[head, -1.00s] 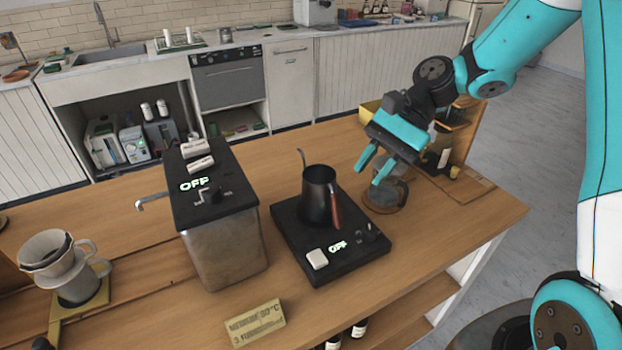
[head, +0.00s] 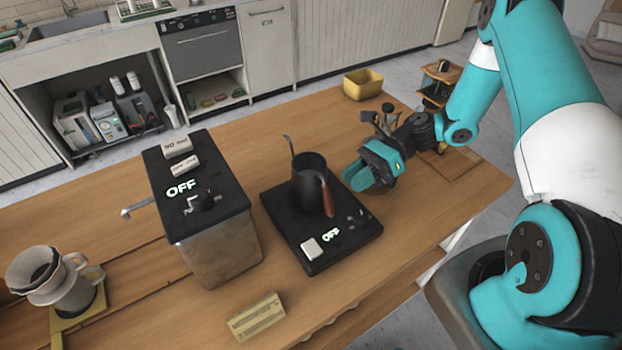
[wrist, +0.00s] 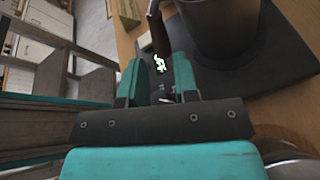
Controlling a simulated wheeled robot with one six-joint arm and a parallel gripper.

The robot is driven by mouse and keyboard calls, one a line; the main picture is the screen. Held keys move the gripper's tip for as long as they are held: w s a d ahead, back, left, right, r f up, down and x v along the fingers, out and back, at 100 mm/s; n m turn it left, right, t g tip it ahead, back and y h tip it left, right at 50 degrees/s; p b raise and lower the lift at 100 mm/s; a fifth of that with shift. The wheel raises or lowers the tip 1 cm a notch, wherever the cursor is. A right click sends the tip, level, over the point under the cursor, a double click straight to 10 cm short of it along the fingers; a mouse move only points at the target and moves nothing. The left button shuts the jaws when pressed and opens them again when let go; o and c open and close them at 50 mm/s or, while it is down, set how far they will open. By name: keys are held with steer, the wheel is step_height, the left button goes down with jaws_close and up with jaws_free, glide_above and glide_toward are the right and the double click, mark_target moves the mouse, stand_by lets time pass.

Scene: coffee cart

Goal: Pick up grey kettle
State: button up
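The dark grey gooseneck kettle (head: 307,182) stands upright on a black heating base (head: 288,236), its spout to the back and its reddish-brown handle toward the front right. Its lower body also shows at the top of the wrist view (wrist: 222,30). My gripper (head: 354,183) is low over the table, just right of the kettle and apart from it. In the wrist view its two teal fingers (wrist: 158,82) stand apart with nothing held between them. The base's lit sign and a knob show in the gap. The handle is only partly visible in the wrist view.
A metal boiler box (head: 215,245) marked OFF stands left of the base. A pour-over dripper (head: 36,274) is at far left, and a small sign (head: 256,318) lies in front. A yellow bin (head: 362,84) stands behind. Clear wood lies between boiler and base.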

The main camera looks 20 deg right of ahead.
mark_target(328, 199)
steer(key=shift+p+x, duration=0.35)
steer(key=shift+x, duration=0.9)
steer(key=p+x, duration=0.3)
steer(key=x, duration=0.1)
steer(key=shift+s+a, duration=0.1)
steer(key=shift+a, duration=0.1)
steer(key=shift+a+f, duration=0.2)
jaws_close()
